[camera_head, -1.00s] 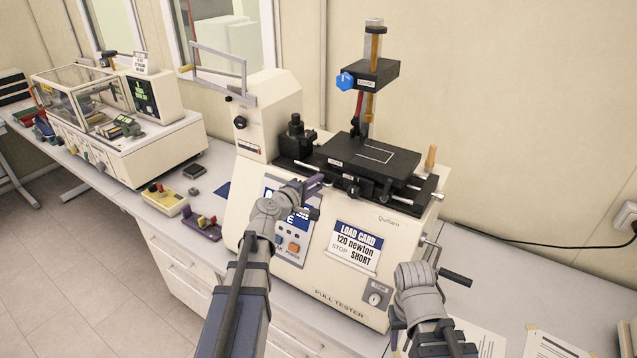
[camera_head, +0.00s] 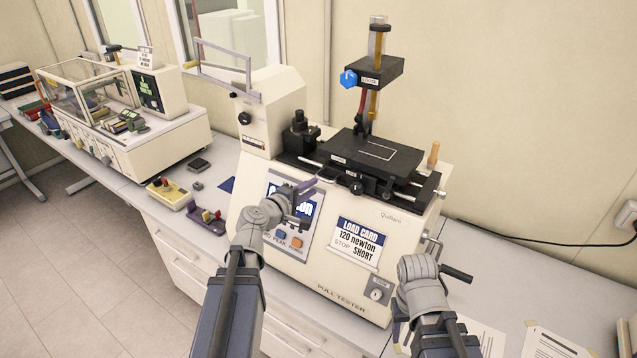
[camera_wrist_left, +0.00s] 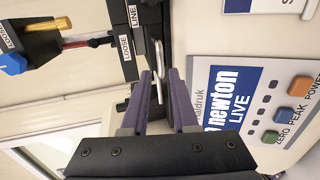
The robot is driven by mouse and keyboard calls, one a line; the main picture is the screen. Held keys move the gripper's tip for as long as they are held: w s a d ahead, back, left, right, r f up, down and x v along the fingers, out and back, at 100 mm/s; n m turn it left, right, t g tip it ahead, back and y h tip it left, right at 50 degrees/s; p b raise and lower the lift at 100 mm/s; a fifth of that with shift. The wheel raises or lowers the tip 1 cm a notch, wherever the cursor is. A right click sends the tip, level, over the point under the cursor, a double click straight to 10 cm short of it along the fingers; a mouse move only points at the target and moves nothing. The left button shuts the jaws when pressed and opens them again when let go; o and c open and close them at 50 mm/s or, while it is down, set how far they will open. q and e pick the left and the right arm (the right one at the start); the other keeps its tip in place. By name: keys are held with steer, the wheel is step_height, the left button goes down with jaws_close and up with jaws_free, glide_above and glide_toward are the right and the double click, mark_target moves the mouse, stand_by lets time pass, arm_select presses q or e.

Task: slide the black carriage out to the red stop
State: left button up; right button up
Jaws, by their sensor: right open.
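The black carriage (camera_head: 375,155), a flat plate with a white outline, sits on top of the cream pull tester. My left gripper (camera_head: 308,191) is in front of the tester's display panel, below the carriage's front left side. In the left wrist view, its purple fingers (camera_wrist_left: 160,88) are apart. A thin silver bar (camera_wrist_left: 157,62) shows at or between their tips, beside a black block (camera_wrist_left: 138,40) labelled LOOSE and LINE. I cannot tell if they touch. My right gripper (camera_head: 399,328) is low at the tester's right, partly hidden by its wrist. I cannot make out a red stop.
A load card (camera_head: 357,242) reads 120 newton, STOP SHORT. A post with a black head and blue knob (camera_head: 348,79) rises behind the carriage.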

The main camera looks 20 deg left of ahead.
mark_target(324, 180)
arm_select(q)
steer(key=b+x, duration=0.1)
steer(key=x, duration=0.7)
steer(key=shift+b, duration=0.35)
steer(key=shift+s, duration=0.1)
jaws_close()
stand_by(0.9)
